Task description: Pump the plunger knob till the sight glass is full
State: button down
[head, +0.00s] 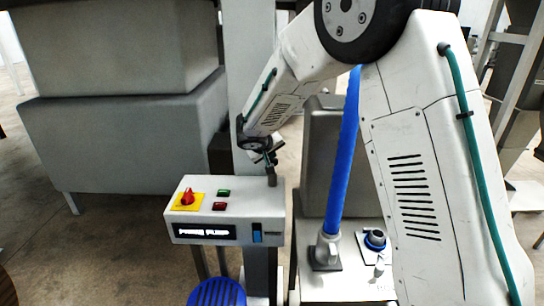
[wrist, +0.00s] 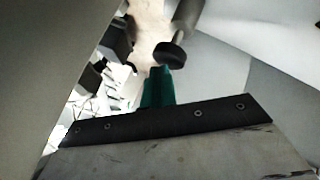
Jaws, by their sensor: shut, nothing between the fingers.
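The white pump box (head: 188,217) stands low at centre left in the head view, its dark label hard to read. A narrow upright window, apparently the sight glass (head: 257,233), sits right of the label and shows blue; its exact level is too small to read. A dark grey stub, apparently the plunger knob (head: 271,178), stands on the box's top right. A black round knob on a grey stem (wrist: 170,53) shows in the wrist view. My gripper (head: 268,160) is shut and empty, just above the stub; I cannot tell whether they touch.
A red knob on a yellow plate (head: 187,198), a green button (head: 223,193) and a red button (head: 219,206) are on the box top. A blue hose (head: 345,150) rises from a pedestal at right. Large grey cabinets (head: 110,140) stand behind left.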

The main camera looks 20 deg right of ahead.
aim_at(272, 161)
jog(key=shift+r, duration=1.45)
jog(key=shift+r, duration=2.5)
